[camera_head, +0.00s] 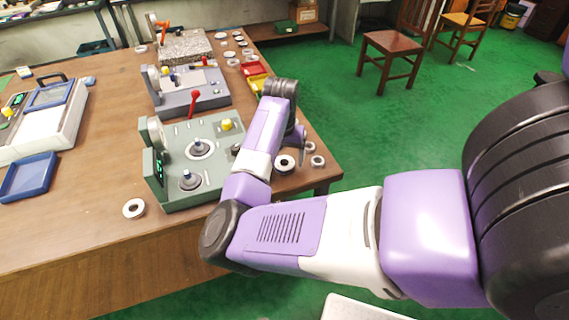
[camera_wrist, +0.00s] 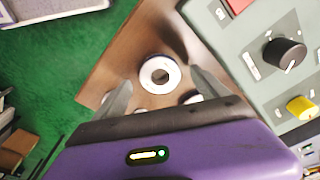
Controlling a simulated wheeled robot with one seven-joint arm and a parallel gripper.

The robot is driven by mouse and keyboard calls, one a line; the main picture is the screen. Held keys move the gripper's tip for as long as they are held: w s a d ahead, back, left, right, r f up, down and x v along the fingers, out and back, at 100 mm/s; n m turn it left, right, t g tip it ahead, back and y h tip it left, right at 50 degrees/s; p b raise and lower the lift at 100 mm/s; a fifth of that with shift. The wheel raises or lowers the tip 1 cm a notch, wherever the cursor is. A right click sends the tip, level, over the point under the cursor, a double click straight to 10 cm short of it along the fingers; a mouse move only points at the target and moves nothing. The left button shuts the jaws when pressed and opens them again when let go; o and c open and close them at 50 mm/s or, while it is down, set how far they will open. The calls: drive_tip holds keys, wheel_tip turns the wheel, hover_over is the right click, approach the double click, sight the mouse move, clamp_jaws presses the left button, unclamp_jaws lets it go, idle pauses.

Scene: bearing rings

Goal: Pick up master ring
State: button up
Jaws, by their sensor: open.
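A white ring with a dark hole (camera_wrist: 146,77) lies flat on the brown table near its corner. Nothing in the pictures clearly marks which ring is the master ring. My gripper (camera_wrist: 160,80) is open above the table, and in the wrist view its two grey fingers appear on either side of this ring, with nothing between them held. What looks like the same ring (camera_head: 292,160) shows in the head view near the table's right corner. In the head view my arm hides most of the gripper.
Smaller rings (camera_head: 318,161) lie close by at the corner, and another ring (camera_head: 134,209) lies at the front edge. The grey-green gauge station (camera_head: 215,180) stands just left of my arm. More stations (camera_head: 190,93) and several rings are farther back. A blue tray (camera_head: 28,178) is left.

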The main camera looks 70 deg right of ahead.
drive_tip(key=shift+d+f, duration=0.15)
drive_tip(key=shift+f, duration=0.7)
drive_tip(key=shift+c, duration=0.2)
clamp_jaws()
drive_tip(key=shift+r, duration=0.15)
